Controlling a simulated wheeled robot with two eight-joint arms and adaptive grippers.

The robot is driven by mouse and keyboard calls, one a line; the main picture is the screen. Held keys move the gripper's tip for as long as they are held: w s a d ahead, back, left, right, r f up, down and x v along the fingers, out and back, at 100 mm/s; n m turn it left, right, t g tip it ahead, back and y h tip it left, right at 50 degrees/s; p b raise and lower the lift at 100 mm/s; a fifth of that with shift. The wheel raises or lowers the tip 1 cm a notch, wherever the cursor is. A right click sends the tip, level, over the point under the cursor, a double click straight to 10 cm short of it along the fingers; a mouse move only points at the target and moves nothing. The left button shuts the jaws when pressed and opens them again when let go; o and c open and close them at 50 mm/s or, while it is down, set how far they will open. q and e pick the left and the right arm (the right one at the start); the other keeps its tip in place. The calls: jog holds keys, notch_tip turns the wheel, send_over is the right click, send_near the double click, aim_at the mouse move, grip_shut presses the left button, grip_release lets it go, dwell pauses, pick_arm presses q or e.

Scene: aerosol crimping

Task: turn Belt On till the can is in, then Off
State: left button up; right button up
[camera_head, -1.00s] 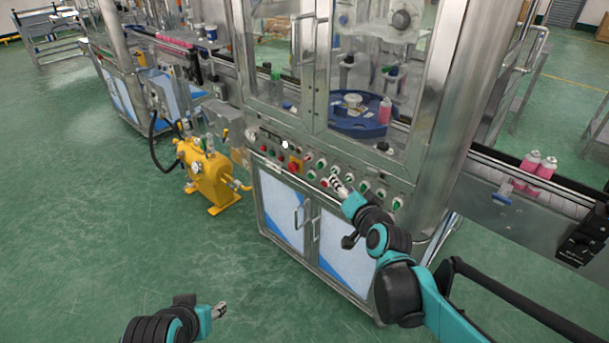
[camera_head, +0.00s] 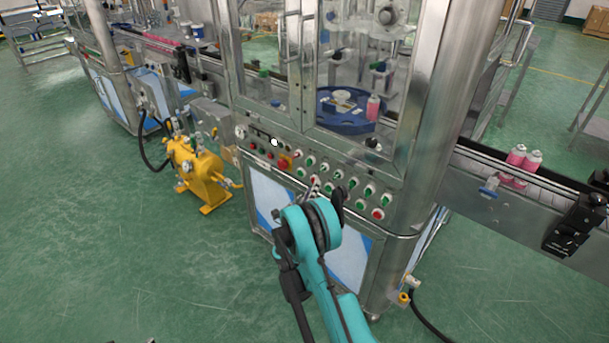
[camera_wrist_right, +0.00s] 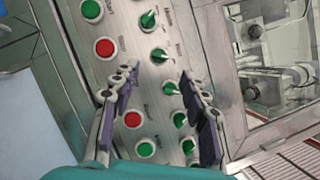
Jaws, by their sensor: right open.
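The control panel (camera_head: 325,178) on the front of the crimping machine carries green knobs and red and green buttons. In the right wrist view, a column of green selector knobs (camera_wrist_right: 159,55) runs down the panel; I cannot read which is Belt. My right gripper (camera_wrist_right: 158,78) is open and empty in front of the panel, with one green knob (camera_wrist_right: 171,88) between its fingers in the picture, not gripped. In the head view my arm hides most of it. A pink can (camera_head: 373,107) stands on the blue turntable (camera_head: 335,121) behind the glass. My left gripper is out of view.
Two pink cans (camera_head: 524,159) stand on the conveyor (camera_head: 470,160) at the right. A yellow pump (camera_head: 197,172) stands on the floor left of the machine. Cabinet doors (camera_head: 270,197) lie below the panel. The green floor in front is clear.

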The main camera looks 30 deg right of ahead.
aim_at(322, 169)
jog(key=x, duration=0.7)
jog(key=shift+w+d, duration=0.2)
jog(key=shift+d, duration=0.1)
grip_shut()
